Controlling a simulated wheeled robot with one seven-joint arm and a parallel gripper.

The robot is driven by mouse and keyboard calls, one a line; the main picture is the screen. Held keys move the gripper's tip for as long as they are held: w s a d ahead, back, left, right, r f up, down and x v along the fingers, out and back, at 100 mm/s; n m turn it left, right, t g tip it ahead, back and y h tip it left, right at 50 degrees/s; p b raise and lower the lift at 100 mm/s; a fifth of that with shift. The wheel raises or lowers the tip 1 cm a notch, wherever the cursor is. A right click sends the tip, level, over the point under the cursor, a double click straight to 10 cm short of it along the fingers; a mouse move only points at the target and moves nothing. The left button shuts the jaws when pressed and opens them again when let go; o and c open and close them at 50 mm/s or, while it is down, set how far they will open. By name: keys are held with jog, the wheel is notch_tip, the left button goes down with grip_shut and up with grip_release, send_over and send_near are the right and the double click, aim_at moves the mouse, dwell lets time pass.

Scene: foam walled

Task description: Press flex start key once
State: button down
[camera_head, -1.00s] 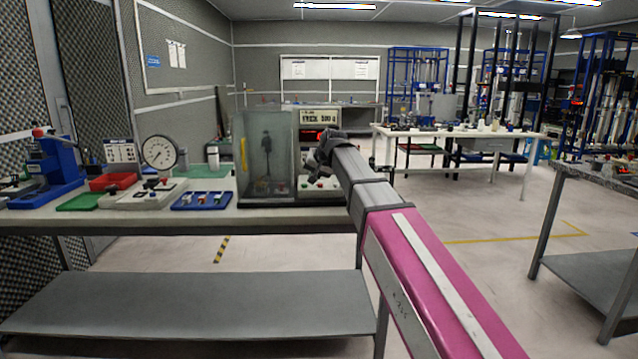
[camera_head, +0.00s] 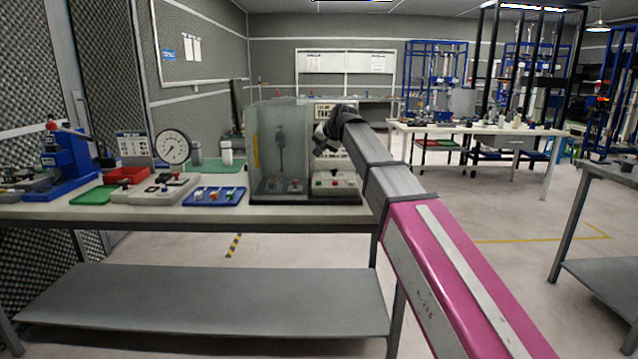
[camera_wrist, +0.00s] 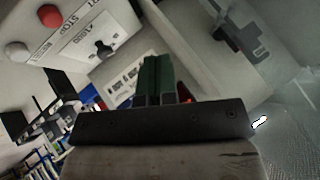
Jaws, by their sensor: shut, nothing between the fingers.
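A control box (camera_head: 335,183) with small red and green buttons stands beside the clear-walled test chamber (camera_head: 280,150) on the bench. I cannot tell which key is flex start. My gripper (camera_head: 322,145) hangs above and behind the box in the head view. Its green fingers (camera_wrist: 160,68) are shut and empty in the wrist view, apart from the buttons.
On the bench (camera_head: 150,215) to the left are a dial gauge (camera_head: 173,146), a blue tray (camera_head: 215,196), a red tray (camera_head: 127,175) and a blue press (camera_head: 68,160). A display (camera_head: 337,113) is partly hidden behind my arm.

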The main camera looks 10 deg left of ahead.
aim_at(319, 183)
jog(key=shift+f, duration=4.05)
jog(key=shift+f, duration=0.1)
jog(key=shift+f, duration=0.3)
